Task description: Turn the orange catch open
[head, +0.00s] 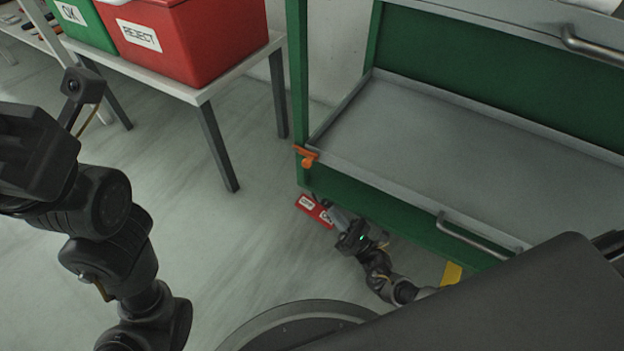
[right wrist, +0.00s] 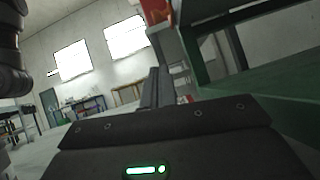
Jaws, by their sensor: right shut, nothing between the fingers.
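The orange catch (head: 306,156) sits on the left front corner post of the green cabinet (head: 375,207), at the level of the grey drawer's front edge. My right gripper (head: 332,211) is low in front of the cabinet, below and slightly right of the catch and apart from it. Its fingers (right wrist: 155,88) are shut and empty in the right wrist view.
A red tag with white labels (head: 309,206) shows beside my right gripper. The cabinet has metal handles (head: 472,236). A table (head: 232,82) at the back left carries a red REJECT bin (head: 190,45) and a green OK bin (head: 85,22). The floor between is clear.

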